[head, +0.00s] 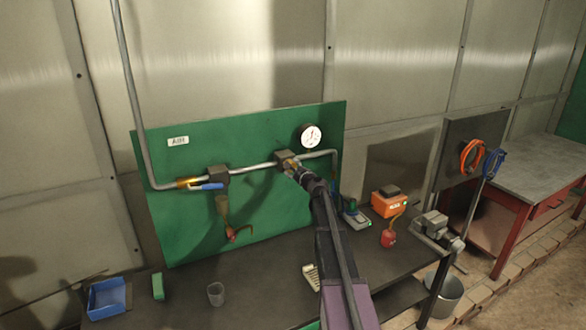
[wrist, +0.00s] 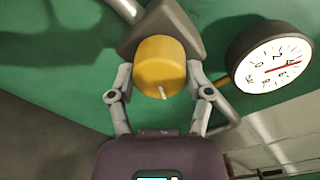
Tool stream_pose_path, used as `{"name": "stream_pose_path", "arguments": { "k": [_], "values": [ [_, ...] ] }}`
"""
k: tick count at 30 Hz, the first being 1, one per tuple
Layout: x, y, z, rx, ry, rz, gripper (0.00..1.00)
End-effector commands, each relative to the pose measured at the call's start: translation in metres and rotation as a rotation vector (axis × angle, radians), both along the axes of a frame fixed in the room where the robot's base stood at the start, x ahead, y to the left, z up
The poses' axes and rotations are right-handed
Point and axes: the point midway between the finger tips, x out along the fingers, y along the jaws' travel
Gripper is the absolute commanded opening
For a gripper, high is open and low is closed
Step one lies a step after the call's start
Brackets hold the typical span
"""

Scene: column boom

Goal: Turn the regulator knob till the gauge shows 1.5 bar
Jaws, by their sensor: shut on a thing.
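The yellow regulator knob (wrist: 160,66) sits on the grey regulator body (wrist: 182,22) in the wrist view, with a pale mark on its near side. My gripper (wrist: 160,82) has one finger on each side of the knob and is shut on it. In the head view my gripper (head: 293,168) reaches the regulator on the green panel, and my arm hides most of the knob. The round white gauge (head: 311,136) is above and right of the regulator. The gauge also shows in the wrist view (wrist: 272,60), tilted, with a red needle; its reading is too small to tell surely.
A grey pipe (head: 252,167) runs left to a valve with a blue handle (head: 207,186).

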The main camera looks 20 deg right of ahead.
Motion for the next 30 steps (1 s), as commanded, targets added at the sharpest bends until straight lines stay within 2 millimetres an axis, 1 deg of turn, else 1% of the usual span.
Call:
{"name": "stream_pose_path", "arguments": {
  "k": [30],
  "values": [
    [0.002, -0.0007, 0.0024, -0.955, -0.033, -0.003, 0.17]
  ]
}}
